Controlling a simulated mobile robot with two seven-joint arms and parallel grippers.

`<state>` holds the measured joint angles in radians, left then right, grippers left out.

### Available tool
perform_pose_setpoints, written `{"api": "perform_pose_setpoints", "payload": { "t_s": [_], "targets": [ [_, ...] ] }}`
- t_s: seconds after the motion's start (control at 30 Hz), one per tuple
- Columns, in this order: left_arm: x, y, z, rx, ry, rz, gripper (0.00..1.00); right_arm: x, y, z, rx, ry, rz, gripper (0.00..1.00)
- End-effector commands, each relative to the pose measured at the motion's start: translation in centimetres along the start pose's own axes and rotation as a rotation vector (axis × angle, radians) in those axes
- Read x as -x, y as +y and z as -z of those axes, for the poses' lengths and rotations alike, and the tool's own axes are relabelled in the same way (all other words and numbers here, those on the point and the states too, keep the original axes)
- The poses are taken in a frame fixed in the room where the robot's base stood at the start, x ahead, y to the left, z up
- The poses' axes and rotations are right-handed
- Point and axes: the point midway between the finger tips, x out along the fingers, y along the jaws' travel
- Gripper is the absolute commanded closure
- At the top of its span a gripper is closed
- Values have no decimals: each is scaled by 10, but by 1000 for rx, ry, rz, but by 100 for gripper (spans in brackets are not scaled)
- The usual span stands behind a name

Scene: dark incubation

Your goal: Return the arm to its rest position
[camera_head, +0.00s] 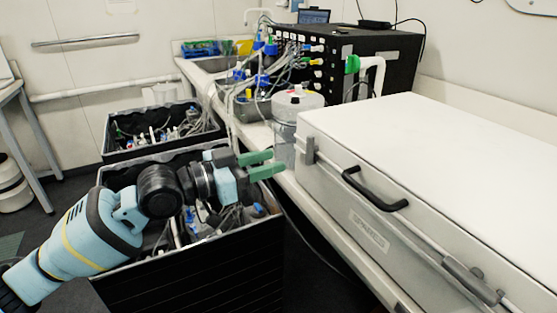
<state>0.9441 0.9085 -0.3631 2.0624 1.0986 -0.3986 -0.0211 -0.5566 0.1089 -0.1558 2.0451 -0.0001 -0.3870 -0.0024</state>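My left arm comes in from the lower left and reaches over the near black crate. My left gripper (268,164) has two green fingers, parted with a gap between them and nothing visible in it. It points right, above the crate's right rim and short of the bench edge. My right gripper is not in view.
The near black crate (205,266) and a far black crate (120,152) hold cables and small parts. A white bench carries a closed chest with a black handle (374,190), a round grey vessel (297,104) and a black instrument box (392,56) with tubing.

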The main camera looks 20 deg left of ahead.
Motion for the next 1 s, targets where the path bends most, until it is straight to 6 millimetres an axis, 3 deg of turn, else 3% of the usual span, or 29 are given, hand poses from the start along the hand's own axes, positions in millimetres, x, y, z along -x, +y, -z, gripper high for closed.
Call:
{"api": "perform_pose_setpoints", "payload": {
  "t_s": [0.53, 0.67, 0.77, 1.0],
  "targets": [
    [3, 0, 0, 0, 0, 0, 65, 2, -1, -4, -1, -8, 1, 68],
    [3, 2, -9, 11, -10, 4, 65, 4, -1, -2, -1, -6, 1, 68],
    [3, 8, -31, 33, -34, 17, 65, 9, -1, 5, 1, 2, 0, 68],
    [22, 38, -119, 106, -138, 88, 65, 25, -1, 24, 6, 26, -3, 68]
  ]
}}
